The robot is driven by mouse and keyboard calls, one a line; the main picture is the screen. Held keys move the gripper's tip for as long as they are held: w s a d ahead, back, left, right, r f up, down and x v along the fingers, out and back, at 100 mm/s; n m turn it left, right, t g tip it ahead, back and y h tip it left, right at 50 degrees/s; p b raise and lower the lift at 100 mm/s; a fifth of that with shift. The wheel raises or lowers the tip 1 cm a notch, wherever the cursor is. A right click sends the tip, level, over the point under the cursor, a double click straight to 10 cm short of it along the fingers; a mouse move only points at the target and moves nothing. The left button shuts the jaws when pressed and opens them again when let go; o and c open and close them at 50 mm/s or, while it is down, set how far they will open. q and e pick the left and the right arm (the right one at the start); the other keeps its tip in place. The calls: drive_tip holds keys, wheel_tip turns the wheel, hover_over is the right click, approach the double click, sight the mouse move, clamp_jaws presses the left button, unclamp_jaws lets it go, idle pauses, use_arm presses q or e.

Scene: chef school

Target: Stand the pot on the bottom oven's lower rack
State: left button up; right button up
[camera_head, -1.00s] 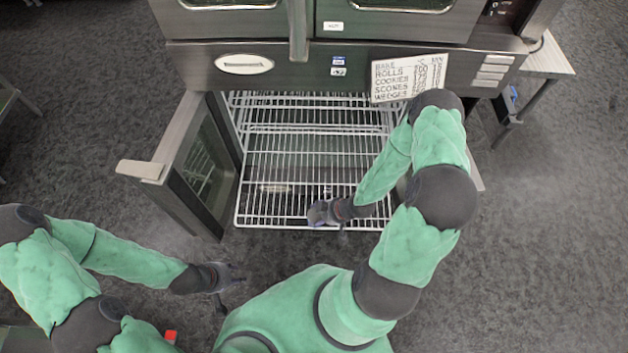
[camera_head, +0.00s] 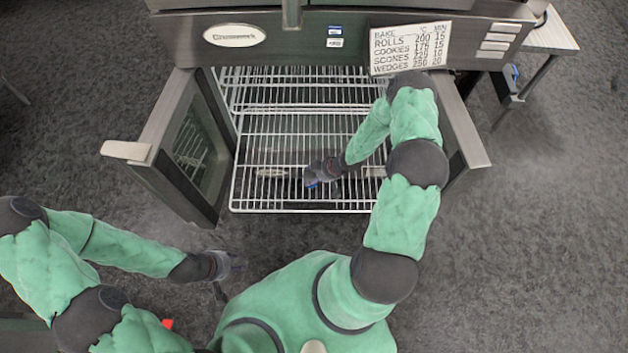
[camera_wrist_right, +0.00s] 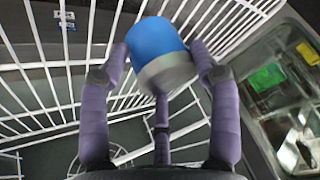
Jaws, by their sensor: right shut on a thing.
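My right gripper (camera_head: 318,174) is over the front part of the white wire rack (camera_head: 262,208) in the open bottom oven. It is shut on a blue cylinder with a pale grey end (camera_wrist_right: 160,45), seen between the purple fingers in the right wrist view. Only a small blue patch of it shows in the head view (camera_head: 310,184). I cannot tell whether it is the pot; no other pot shows clearly. More wires show below the rack, but the lower rack is hard to make out. My left gripper (camera_head: 232,276) is open and empty, in front of the oven at left.
The oven's left door (camera_head: 185,140) and right door (camera_head: 462,135) stand open on both sides of the rack. A baking-times sign (camera_head: 410,47) hangs at the opening's top right. A table (camera_head: 550,35) stands at far right.

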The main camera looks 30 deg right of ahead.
drive_tip(key=shift+w+d+f, duration=0.15)
drive_tip(key=shift+w+f, duration=0.15)
drive_tip(key=shift+f, duration=0.1)
wheel_tip(320, 180, down, 3)
drive_tip(key=shift+f+b, duration=0.1)
drive_tip(key=shift+b, duration=1.1)
drive_tip(key=o, duration=1.3)
